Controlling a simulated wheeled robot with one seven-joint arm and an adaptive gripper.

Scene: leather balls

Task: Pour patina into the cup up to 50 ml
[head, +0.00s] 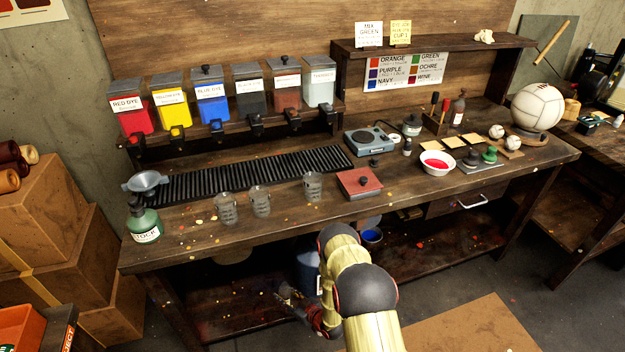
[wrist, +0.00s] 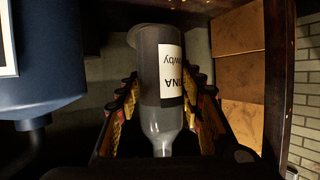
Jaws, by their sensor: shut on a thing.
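The patina bottle (wrist: 150,80) is grey with a white label, and its label text appears upside down in the wrist view. My gripper (wrist: 165,112) is shut around it, one finger on each side, with the narrow neck toward the bottom of that picture. In the head view my gripper (head: 288,293) is low, under the front of the workbench; I cannot make out the bottle there. Three clear measuring cups stand empty-looking on the bench: a left cup (head: 228,209), a middle cup (head: 261,201) and a right cup (head: 313,186).
The bench top (head: 390,192) is above my gripper. A blue container (head: 308,267) stands under the bench and shows close beside my gripper in the wrist view (wrist: 60,85). A red-topped box (head: 359,182), green stock bottle (head: 143,222) and dye dispensers (head: 210,100) occupy the bench.

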